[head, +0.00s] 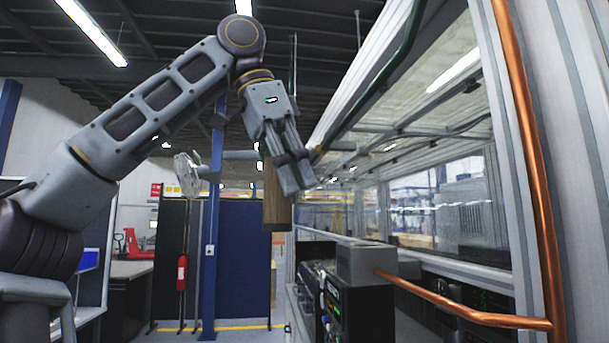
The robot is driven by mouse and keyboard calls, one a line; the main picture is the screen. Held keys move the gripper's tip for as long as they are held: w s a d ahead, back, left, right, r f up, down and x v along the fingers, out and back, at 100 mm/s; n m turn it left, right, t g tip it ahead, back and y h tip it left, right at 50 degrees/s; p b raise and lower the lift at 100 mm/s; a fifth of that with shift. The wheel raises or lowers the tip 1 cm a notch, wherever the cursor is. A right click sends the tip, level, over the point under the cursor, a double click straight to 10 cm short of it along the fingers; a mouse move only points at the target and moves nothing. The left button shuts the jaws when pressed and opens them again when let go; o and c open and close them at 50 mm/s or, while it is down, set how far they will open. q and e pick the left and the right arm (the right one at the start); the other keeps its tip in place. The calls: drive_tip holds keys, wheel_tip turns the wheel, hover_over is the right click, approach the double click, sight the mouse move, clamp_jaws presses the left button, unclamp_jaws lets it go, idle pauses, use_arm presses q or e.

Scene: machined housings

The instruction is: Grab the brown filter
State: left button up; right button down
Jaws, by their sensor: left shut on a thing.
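The brown filter (276,203) is a long, upright brown block near the middle of the head view. My left gripper (292,180) reaches in from the upper left and is shut on it. The gripper's fingers hide part of the filter's upper right side. The filter hangs in the air, with its lower end free and apart from any surface that I can see. My right gripper is not in view.
A grey box (366,264) sits on a dark machine to the lower right. A copper pipe (529,150) runs down the right side, with another crossing lower. A glazed enclosure (440,205) stands at right. A blue post (212,230) and fire extinguisher (182,273) stand behind.

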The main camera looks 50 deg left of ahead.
use_arm(q)
drive_tip(key=shift+s+a, duration=0.15)
drive_tip(key=shift+s, duration=0.55)
drive_tip(key=shift+s+a, duration=0.15)
drive_tip(key=shift+s, duration=0.5)
